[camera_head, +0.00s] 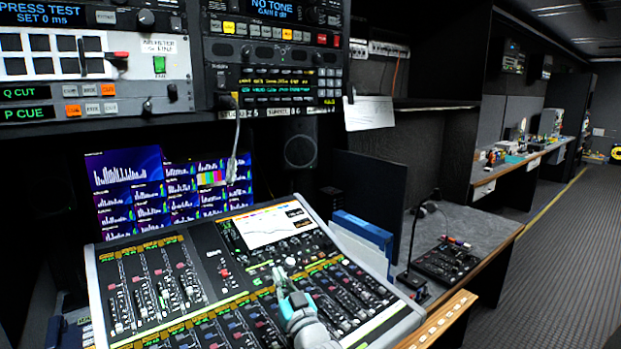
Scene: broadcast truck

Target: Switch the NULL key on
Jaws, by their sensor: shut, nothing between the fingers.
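My gripper (283,281) is at the lower middle of the head camera view, over the mixing console (98,290). Its fingers are shut with nothing between them, and they point up the picture toward the console's lit screen (266,225). I cannot tell whether the tips touch the console. I cannot read the word NULL on any key. Small keys show on the upper left rack panel (50,92), some of them orange or white, and on the rack unit (275,30) to its right. My gripper and wrist hide a part of the console's faders and keys.
Several monitors (125,175) stand behind the console. Blue binders (362,232) stand at its right. A gooseneck microphone (412,245) and a small black keypad unit (447,262) are on the grey side desk (470,228). The aisle floor (565,255) at right is clear.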

